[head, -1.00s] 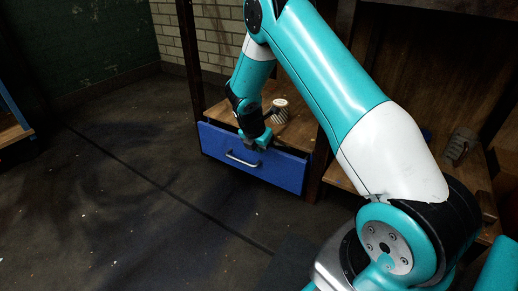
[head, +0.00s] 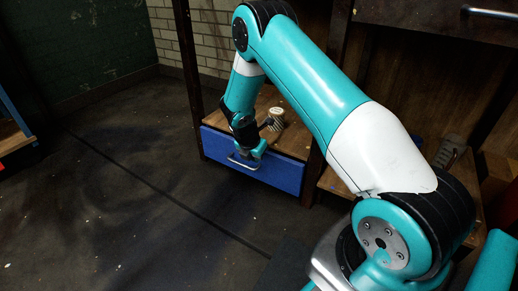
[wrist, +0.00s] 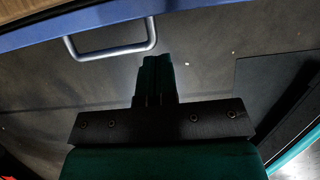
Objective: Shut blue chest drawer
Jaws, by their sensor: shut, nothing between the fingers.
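The blue chest drawer (head: 282,171) is low in the wooden unit, with its blue front facing the open floor. How far it stands out is hard to judge. Its grey bar handle (head: 243,166) is partly behind my gripper (head: 250,160). The wrist view shows the drawer's blue edge (wrist: 190,9) across the top and the handle (wrist: 112,52) sticking out from it. My gripper (wrist: 157,60) is shut and empty, on the outer side of the drawer front, just right of the handle in that view. I cannot tell whether it touches the front.
A pale striped cup-like object (head: 277,117) stands on the wooden surface (head: 290,138) above the drawer. A dark post (head: 187,80) rises at the unit's left. The dark floor (head: 120,210) in front and to the left is clear.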

